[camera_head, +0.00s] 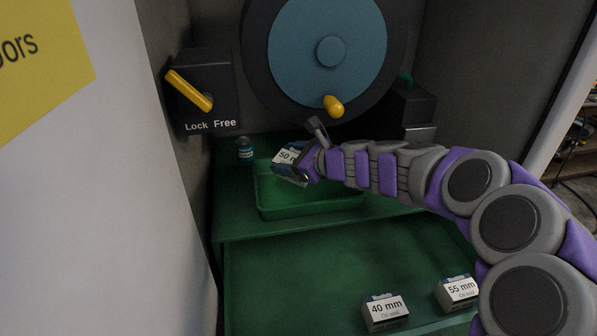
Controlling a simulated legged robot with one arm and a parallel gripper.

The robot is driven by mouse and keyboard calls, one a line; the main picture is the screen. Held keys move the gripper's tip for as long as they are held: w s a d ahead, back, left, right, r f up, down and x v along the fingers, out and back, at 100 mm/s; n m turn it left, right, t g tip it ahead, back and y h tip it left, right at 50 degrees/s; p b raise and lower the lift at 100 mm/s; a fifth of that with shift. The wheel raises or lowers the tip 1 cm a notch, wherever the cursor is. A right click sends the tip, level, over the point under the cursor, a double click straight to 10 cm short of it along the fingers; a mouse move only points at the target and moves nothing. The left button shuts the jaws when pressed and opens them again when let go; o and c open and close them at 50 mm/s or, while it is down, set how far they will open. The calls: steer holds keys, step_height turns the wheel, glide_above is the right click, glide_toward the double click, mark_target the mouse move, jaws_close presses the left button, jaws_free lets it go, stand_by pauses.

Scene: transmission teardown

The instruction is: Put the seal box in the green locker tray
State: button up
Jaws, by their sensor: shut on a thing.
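My gripper (306,155) is at the end of my purple and grey arm, shut on a small box labelled "50" (287,157). The rest of its label is hidden by the gripper. The box is tilted and is over the back left part of the green tray (300,211); I cannot tell whether it touches the tray. Two more seal boxes, labelled "40 mm Oil seal" (385,310) and "55 mm Oil seal" (458,291), sit on the lower green surface in front.
A small teal jar (245,150) stands just left of the tray. A blue wheel (329,45) with a yellow knob (334,106) is above it. A Lock/Free switch (190,92) is at upper left. The lower green surface (290,280) is mostly clear.

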steer(key=shift+w+d+f+b, duration=0.15)
steer(key=shift+w+d+f, duration=0.25)
steer(key=shift+f, duration=0.25)
steer(key=shift+w+d+f+b, duration=0.15)
steer(key=shift+w+d+f, duration=0.25)
steer(key=shift+f, duration=0.2)
steer(key=shift+w+d+f, duration=0.1)
steer(key=shift+d+f, duration=0.2)
steer(key=shift+d, duration=0.2)
steer(key=f, duration=0.2)
steer(key=shift+w+a+f+b, duration=0.1)
steer(key=shift+w+f+b, duration=0.25)
steer(key=shift+w, duration=0.05)
steer(key=shift+w+a+r, duration=0.15)
steer(key=shift+w+a+m+g+p, duration=0.15)
steer(key=shift+m+g+p, duration=0.15)
steer(key=shift+m+p, duration=0.2)
steer(key=shift+w+d+r+m+g+p, duration=0.15)
steer(key=shift+w+d+m+g+p, duration=0.2)
steer(key=shift+w+d+m+g, duration=0.25)
steer(key=shift+s+f+b, duration=0.2)
steer(key=shift+f+b, duration=0.1)
steer(key=shift+f, duration=0.55)
steer(key=shift+a, duration=0.25)
steer(key=o, duration=1)
steer(key=shift+o, duration=0.3)
steer(key=shift+d, duration=0.15)
